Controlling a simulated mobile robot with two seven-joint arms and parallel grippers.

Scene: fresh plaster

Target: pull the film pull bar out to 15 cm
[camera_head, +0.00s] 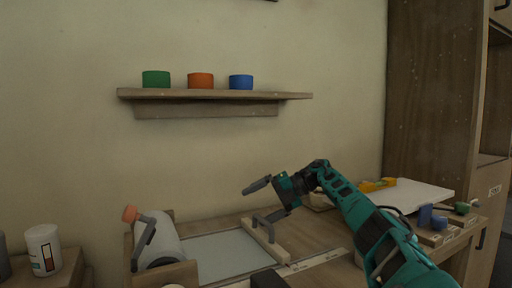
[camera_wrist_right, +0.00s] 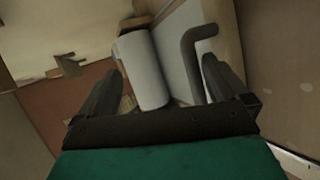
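The film pull bar (camera_head: 266,246) is a pale wooden bar with a dark bent handle, lying at the right end of a grey film sheet (camera_head: 222,252). The sheet runs left to a white roll (camera_head: 165,238) in a wooden holder. My right gripper (camera_head: 263,199) is open above the bar, its fingers apart and pointing left. In the right wrist view, the open gripper (camera_wrist_right: 165,92) shows nothing clasped. The bent handle (camera_wrist_right: 190,62) appears close to the right finger; I cannot tell if they touch. The white roll (camera_wrist_right: 145,70) shows beyond. My left gripper is not in view.
A crank with an orange knob (camera_head: 130,213) stands at the roll's left. A pale ruler strip (camera_head: 312,263) runs along the bench front. A white board (camera_head: 415,194) and small blocks lie right. A shelf (camera_head: 215,95) with three coloured cups is above. A white canister (camera_head: 43,249) stands left.

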